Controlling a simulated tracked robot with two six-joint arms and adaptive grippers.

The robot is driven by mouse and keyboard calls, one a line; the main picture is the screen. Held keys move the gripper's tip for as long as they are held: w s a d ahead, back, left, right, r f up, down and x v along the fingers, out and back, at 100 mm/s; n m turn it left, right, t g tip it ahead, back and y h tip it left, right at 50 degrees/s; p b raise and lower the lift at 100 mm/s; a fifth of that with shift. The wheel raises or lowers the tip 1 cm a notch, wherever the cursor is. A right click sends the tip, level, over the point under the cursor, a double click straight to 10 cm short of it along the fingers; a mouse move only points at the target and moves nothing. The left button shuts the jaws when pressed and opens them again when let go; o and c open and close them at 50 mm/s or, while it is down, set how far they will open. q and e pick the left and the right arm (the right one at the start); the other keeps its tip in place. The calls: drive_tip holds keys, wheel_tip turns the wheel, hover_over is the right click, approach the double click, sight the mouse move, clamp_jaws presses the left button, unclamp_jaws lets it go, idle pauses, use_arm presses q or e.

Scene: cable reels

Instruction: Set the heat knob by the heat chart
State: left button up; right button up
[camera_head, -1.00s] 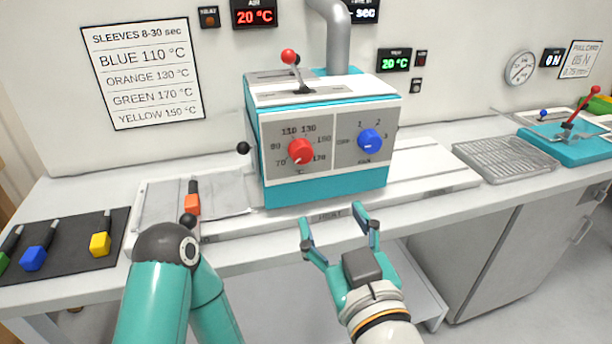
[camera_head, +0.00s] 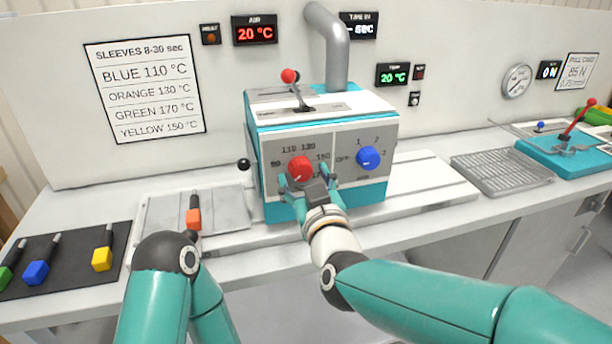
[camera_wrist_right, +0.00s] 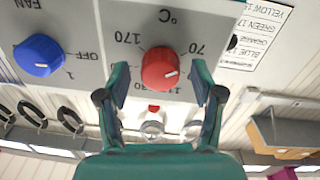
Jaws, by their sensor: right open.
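The heat knob (camera_head: 299,168) is the red dial on the left of the heater's front panel. Its white mark points to the low end of its scale, around 70 to 90. My right gripper (camera_head: 307,185) is open at the panel, and its fingers partly hide the knob's scale. In the right wrist view the red knob (camera_wrist_right: 159,70) lies between the two open fingers, with a gap on each side. The heat chart (camera_head: 146,90) on the wall reads blue 110, orange 130, green 170, yellow 150 °C.
An orange block (camera_head: 193,219) lies on the metal plate left of the heater. Blue and yellow ones (camera_head: 102,259) lie on the black mat. The displays (camera_head: 255,31) read 20 °C.

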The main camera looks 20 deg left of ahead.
drive_tip(key=shift+w, duration=0.1)
drive_tip(key=c, duration=1.1)
drive_tip(key=shift+c, duration=0.2)
